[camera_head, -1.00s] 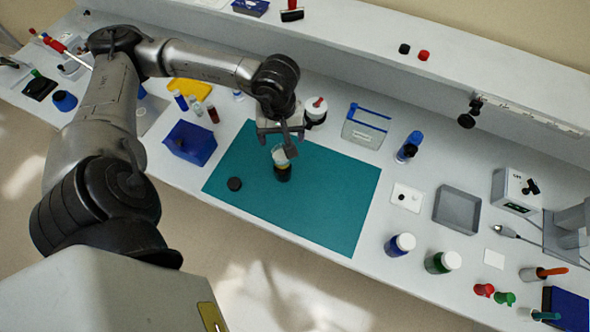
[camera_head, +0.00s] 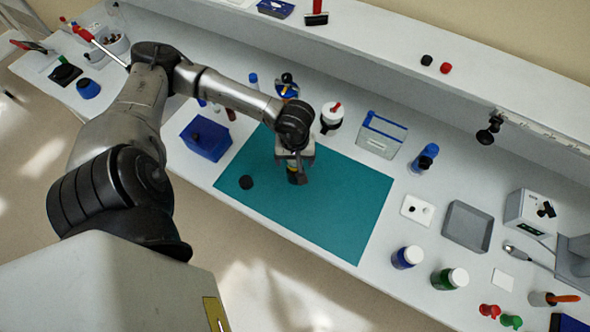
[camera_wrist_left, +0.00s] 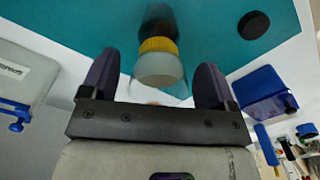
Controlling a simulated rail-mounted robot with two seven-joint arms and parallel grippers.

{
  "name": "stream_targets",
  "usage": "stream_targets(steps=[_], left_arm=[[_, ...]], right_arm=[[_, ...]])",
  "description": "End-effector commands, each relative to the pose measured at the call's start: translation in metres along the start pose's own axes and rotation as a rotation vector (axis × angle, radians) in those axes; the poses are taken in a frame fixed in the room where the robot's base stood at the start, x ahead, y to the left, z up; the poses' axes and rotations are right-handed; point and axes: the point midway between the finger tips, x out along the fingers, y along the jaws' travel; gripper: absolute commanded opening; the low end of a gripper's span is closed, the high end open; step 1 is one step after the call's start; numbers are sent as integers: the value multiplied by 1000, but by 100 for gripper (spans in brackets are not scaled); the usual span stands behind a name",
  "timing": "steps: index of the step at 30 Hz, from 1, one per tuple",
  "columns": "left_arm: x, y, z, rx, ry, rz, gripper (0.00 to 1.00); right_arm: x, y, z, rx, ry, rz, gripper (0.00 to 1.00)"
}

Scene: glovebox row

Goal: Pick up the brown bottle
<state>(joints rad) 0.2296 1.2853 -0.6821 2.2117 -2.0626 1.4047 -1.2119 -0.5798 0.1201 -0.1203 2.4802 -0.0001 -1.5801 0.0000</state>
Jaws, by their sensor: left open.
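The brown bottle (camera_head: 292,179) stands on the teal mat (camera_head: 340,205), mostly covered by my left gripper (camera_head: 297,173) in the head view. In the left wrist view the bottle (camera_wrist_left: 158,60) shows a pale grey cap, a yellow ring and a dark body. My left gripper (camera_wrist_left: 157,75) is open there, with one dark finger on each side of the cap and a visible gap to both. I cannot tell how deep the bottle sits between the fingers. My right gripper is in no view.
A black disc (camera_head: 246,182) lies on the mat, left of the bottle. A blue box (camera_head: 205,139) stands beyond the mat's left edge. A white jar with a red top (camera_head: 331,117) and a blue-edged container (camera_head: 381,134) stand behind. The mat's right part is clear.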

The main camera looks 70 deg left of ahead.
Motion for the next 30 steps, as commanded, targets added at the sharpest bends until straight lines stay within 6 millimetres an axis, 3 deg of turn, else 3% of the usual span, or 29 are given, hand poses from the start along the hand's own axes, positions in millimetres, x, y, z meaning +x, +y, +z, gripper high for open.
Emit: stream_targets(steps=[6,15,30], left_arm=[[20,0,0,0,0,0,81],[23,0,0,1,0,1,81],[22,0,0,0,0,1,33]], right_arm=[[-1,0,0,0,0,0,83],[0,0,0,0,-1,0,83],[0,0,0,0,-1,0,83]])
